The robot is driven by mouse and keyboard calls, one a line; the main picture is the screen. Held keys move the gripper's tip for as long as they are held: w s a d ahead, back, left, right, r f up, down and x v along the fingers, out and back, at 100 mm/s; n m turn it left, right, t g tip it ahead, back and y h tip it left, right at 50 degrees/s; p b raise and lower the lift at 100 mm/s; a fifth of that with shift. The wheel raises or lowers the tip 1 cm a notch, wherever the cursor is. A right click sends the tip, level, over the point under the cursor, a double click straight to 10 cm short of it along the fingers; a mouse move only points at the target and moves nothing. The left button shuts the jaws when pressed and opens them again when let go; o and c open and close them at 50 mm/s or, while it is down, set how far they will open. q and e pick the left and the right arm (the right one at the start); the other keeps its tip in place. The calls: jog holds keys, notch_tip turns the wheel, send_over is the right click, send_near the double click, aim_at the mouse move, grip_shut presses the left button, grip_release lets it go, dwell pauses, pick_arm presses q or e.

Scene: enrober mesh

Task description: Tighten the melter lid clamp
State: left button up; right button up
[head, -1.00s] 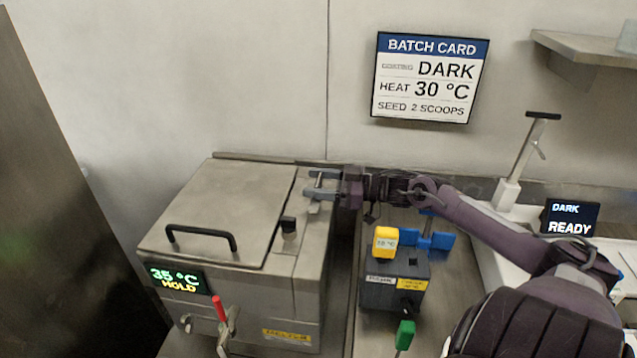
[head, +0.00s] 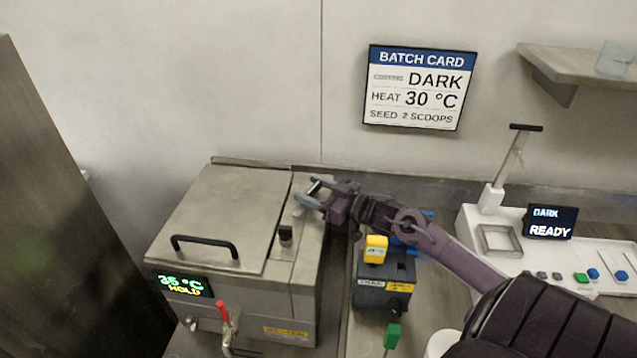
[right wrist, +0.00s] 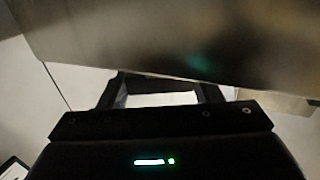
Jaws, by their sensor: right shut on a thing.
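The steel melter (head: 225,205) stands left of centre with its lid shut and a black handle (head: 205,243) on it. My right gripper (head: 312,192) is at the back right of the melter top, shut on the lid clamp (head: 300,210). The clamp shows as a small grey metal piece beside the lid edge, mostly hidden by the fingers. In the right wrist view the fingers (right wrist: 160,92) reach under a blurred steel surface, and the held part cannot be made out. The melter display (head: 182,284) reads about 35 °C HOLD. My left gripper is not in view.
A black knob (head: 285,234) sits in front of the clamp. A red-handled tap (head: 222,312) is at the melter front. A dark box with a yellow block (head: 376,248) stands right of the melter, below my right arm. A white machine (head: 470,222) is farther right.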

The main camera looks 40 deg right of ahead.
jog(key=o, duration=1.4)
jog(key=shift+s+d+f, duration=0.15)
jog(key=shift+s+d, duration=0.05)
jog(key=shift+s, duration=0.3)
jog(key=shift+b+v, duration=0.8)
jog(key=shift+v, duration=2.55)
